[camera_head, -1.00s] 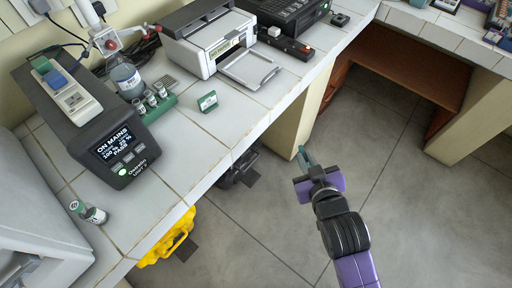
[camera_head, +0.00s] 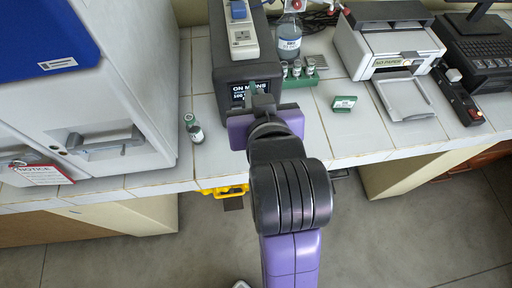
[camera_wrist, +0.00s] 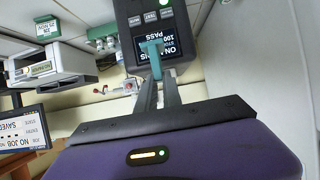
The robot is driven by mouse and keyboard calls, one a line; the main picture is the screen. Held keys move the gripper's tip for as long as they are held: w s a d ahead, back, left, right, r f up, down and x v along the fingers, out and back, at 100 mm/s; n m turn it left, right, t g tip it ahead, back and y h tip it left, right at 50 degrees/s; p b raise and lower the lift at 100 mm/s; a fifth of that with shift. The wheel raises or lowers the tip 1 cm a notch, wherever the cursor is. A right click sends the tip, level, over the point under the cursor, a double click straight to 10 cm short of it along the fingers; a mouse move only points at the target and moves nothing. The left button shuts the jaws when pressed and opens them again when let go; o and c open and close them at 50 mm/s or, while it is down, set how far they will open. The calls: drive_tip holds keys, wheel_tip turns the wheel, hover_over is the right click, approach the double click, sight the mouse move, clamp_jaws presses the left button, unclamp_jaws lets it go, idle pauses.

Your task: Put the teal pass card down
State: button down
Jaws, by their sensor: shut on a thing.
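The teal pass card (camera_wrist: 152,58) is upright between the fingertips of my gripper (camera_wrist: 158,90) in the wrist view. In the head view my gripper (camera_head: 263,104) reaches over the counter, in front of the dark power unit (camera_head: 234,72) whose screen reads "ON MAINS". A sliver of the teal card (camera_head: 252,88) shows there against the unit's front. My gripper is shut on the card. I cannot tell whether the card touches the unit or the counter.
Two small vials (camera_head: 194,130) stand at left beside the white cabinet (camera_head: 120,110). A green vial rack (camera_head: 299,76), a green-and-white sign (camera_head: 344,103) and a printer (camera_head: 388,45) are to the right. Bare tiles (camera_head: 310,125) lie between gripper and sign.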

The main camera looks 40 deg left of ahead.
wheel_tip(320, 180, down, 20)
drive_tip(key=shift+r+p, duration=0.25)
drive_tip(key=shift+p, duration=0.05)
drive_tip(key=shift+f, duration=0.1)
drive_tip(key=c, duration=1.5)
unclamp_jaws()
drive_tip(key=shift+s+d, duration=0.1)
drive_tip(key=shift+d, duration=0.05)
drive_tip(key=b+v, duration=0.1)
drive_tip(key=v, duration=1.1)
